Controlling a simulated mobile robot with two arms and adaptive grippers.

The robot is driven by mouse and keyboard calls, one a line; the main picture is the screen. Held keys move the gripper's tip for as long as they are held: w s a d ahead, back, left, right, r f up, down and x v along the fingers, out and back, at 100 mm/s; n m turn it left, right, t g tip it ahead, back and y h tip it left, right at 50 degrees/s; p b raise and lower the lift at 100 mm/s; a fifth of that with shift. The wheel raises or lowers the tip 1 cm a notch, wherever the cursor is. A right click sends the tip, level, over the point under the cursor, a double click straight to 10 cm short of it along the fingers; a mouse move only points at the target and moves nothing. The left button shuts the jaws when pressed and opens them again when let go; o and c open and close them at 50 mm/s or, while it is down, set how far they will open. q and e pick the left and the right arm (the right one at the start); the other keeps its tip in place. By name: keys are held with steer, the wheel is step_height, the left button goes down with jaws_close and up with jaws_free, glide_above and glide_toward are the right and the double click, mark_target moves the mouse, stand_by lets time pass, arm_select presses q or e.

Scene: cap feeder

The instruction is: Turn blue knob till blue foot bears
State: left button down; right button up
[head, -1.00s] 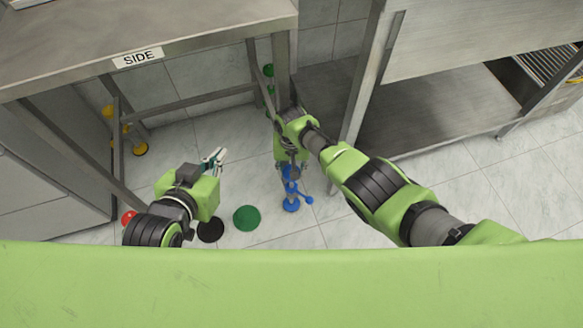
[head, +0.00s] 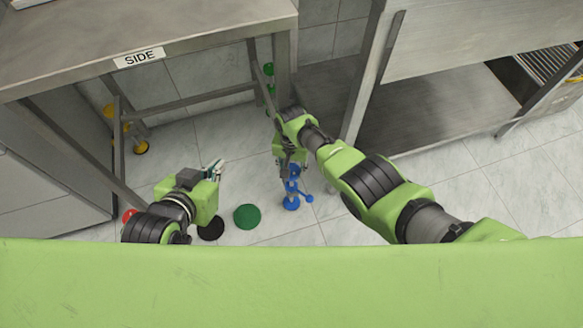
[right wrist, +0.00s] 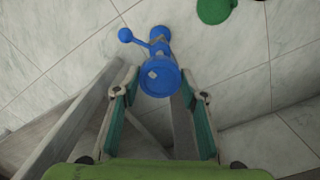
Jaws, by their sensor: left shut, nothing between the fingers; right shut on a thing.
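The blue knob (right wrist: 160,78) is a round blue disc with a pale mark in the right wrist view. My right gripper (right wrist: 160,84) is shut on it, one finger on each side. Beyond the knob stands a blue post with a side arm ending in a blue ball (right wrist: 125,35). In the head view the blue foot (head: 291,204) is low under the table's front leg, below my right gripper (head: 291,165); whether it bears on the floor I cannot tell. My left gripper (head: 213,169) is shut and empty, off to the left over the floor.
A green disc (head: 247,217), a black disc (head: 211,229) and a red ball (head: 129,215) are at floor level. Yellow (head: 141,147) and green (head: 268,70) parts are at other legs. A steel shelf (head: 430,110) stands right.

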mark_target(292, 170)
steer(key=o, duration=0.8)
steer(key=shift+w+r, duration=0.2)
steer(key=shift+s, duration=0.1)
steer(key=shift+f, duration=0.1)
step_height(292, 170, up, 12)
